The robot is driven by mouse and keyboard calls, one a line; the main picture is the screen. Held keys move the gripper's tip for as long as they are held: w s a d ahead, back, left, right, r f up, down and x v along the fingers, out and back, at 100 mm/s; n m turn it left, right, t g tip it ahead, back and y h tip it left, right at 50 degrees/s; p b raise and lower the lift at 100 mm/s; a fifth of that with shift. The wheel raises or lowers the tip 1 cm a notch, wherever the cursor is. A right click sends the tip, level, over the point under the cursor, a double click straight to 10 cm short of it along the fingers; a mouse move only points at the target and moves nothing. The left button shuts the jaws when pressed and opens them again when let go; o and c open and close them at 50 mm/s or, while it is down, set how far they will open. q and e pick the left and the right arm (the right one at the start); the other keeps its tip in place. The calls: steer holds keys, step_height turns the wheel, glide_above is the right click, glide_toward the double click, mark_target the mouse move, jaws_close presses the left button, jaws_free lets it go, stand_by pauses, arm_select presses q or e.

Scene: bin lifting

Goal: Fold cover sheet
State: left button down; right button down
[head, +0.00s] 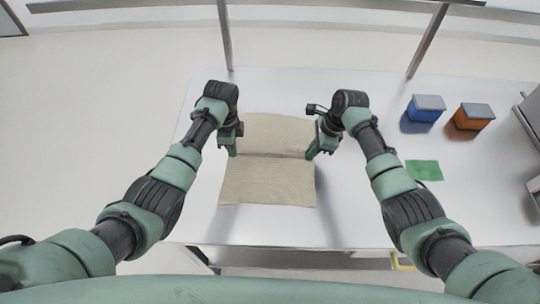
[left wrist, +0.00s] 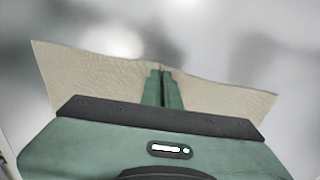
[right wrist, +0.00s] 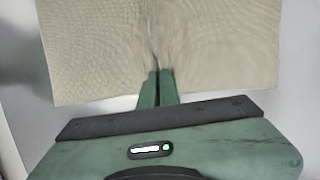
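The beige cover sheet (head: 267,185) lies on the white table, with a crease or ridge running across its middle between my two grippers. My left gripper (head: 232,153) is at the sheet's left edge, at the crease. In the left wrist view its fingers (left wrist: 162,88) are together with the sheet (left wrist: 95,82) pinched between them. My right gripper (head: 311,156) is at the right edge, at the same crease. In the right wrist view its fingers (right wrist: 158,88) are together and the sheet (right wrist: 220,45) gathers in folds at their tips.
On the right of the table (head: 350,215) stand a blue box (head: 423,115) and an orange box (head: 470,122) with grey lids. A small green cloth (head: 424,170) lies in front of them. Metal posts rise at the back edge. The table in front of the sheet is clear.

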arm_select(q)
steer(key=shift+r, duration=0.1)
